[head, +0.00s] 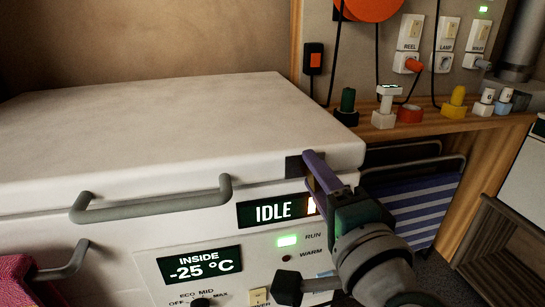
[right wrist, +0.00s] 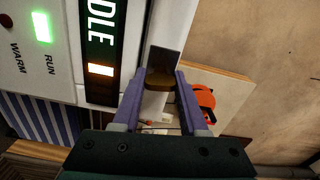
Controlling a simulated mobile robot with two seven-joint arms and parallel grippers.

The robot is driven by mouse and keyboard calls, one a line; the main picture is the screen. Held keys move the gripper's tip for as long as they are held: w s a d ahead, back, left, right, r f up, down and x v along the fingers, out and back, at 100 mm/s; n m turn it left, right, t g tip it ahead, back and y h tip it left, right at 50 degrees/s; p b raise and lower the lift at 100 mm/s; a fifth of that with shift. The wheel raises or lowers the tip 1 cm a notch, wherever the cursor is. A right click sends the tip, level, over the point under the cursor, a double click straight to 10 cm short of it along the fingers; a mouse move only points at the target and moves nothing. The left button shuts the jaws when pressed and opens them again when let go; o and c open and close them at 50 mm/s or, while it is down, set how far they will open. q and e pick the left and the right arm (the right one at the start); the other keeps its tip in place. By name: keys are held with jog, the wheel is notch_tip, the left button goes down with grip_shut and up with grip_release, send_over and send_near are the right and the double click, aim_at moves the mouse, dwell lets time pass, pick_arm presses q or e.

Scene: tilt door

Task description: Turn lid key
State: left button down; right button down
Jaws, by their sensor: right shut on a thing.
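The white chest freezer has a closed lid (head: 170,125) with a grey bar handle (head: 150,205) on its front. A dark plate (head: 293,167) sits at the lid's front right corner and also shows in the right wrist view (right wrist: 164,60). A brownish key (right wrist: 160,79) stands at that plate, between the purple fingers of my right gripper (right wrist: 160,92). In the head view the right gripper (head: 315,162) is shut on the key and hides it. The display (head: 272,211) reads IDLE. My left gripper is not in view.
The front panel has an INSIDE -25 °C display (head: 199,264), a lit green RUN light (head: 288,240) and a knob (head: 201,301). A wooden shelf (head: 435,122) with plugs stands behind right. Blue striped folded chairs (head: 405,205) lean below it. A pink cloth (head: 35,285) is at lower left.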

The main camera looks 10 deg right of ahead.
jog(key=shift+m, duration=0.7)
jog(key=shift+c, duration=2.2)
grip_release()
jog(key=shift+s, duration=0.35)
jog(key=s, duration=0.9)
jog(key=shift+s+d+p, duration=0.15)
jog(key=shift+p, duration=0.15)
